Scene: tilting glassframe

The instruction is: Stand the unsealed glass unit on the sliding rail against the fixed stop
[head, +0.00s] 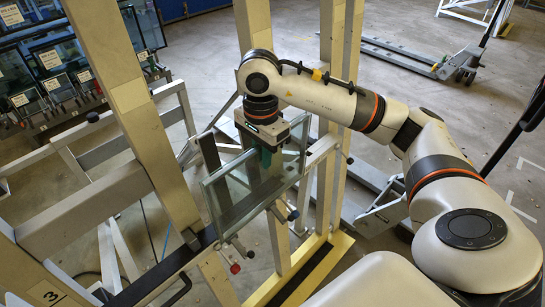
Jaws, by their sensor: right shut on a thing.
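The glass unit (225,200) is a clear pane with a darker lower edge, in the middle of the head view. It is held upright and slightly turned between the cream posts. My right gripper (266,158) reaches down from above and is shut on the glass unit at its upper edge. A dark rail (165,272) runs below and left of the glass; I take it to be the sliding rail. I cannot tell whether the glass touches it. The fixed stop cannot be made out clearly. My left gripper is out of view.
Cream posts (135,105) stand left of and behind the glass. Racks with labelled glass units (50,75) stand at upper left. A pallet truck (405,62) is at upper right, with open floor around it.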

